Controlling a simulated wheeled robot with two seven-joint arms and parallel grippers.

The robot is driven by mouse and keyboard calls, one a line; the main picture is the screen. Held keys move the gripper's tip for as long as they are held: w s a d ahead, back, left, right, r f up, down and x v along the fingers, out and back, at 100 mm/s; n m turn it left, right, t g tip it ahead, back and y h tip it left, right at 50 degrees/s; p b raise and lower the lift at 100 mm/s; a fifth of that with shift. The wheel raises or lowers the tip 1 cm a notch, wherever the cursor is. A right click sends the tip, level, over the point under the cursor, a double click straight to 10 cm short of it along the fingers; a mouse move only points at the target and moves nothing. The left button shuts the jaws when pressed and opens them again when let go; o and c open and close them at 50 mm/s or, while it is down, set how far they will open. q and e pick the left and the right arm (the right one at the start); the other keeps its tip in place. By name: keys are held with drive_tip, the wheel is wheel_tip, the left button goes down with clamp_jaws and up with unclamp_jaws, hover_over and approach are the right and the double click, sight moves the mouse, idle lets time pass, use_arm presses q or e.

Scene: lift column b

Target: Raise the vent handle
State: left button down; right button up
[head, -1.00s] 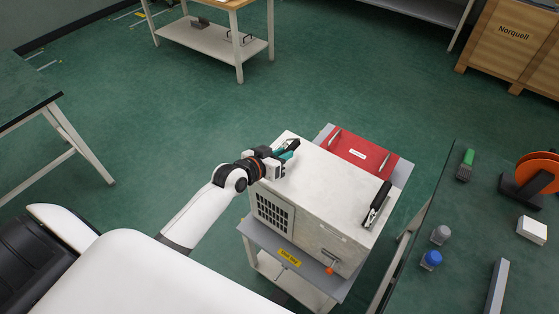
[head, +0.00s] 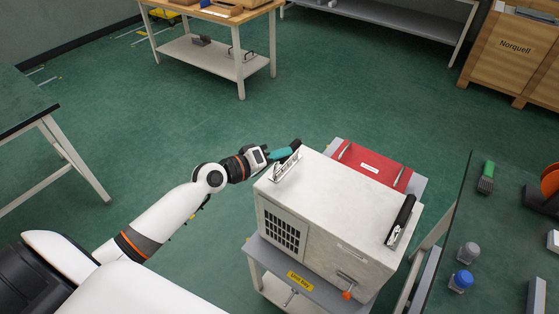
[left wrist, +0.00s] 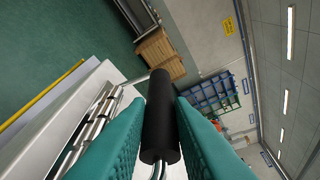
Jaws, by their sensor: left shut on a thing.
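A pale box unit (head: 340,197) with a dark vent grille (head: 281,228) stands on a cart. A chrome handle (head: 286,166) with a black grip is on top at its left end, on the grille's side. My left gripper (head: 285,153) is at this handle, its teal fingers by the box's back left corner. In the left wrist view the fingers are shut on the black grip (left wrist: 160,115), with chrome rods at its lower end. A second handle (head: 401,220) with a black grip is at the right end of the top. My right gripper is not in view.
A red panel (head: 373,167) lies behind the box. An orange-tipped lever (head: 347,294) sticks out at the front. A dark bench (head: 500,235) with a brush and jars is close on the right. The floor left of the cart is clear.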

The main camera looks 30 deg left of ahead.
use_arm(q)
drive_tip(key=shift+a, duration=0.15)
idle(0.4)
drive_tip(key=c, duration=1.3)
unclamp_jaws()
drive_tip(key=shift+b+v, duration=1.9)
drive_tip(key=shift+v, duration=4.05)
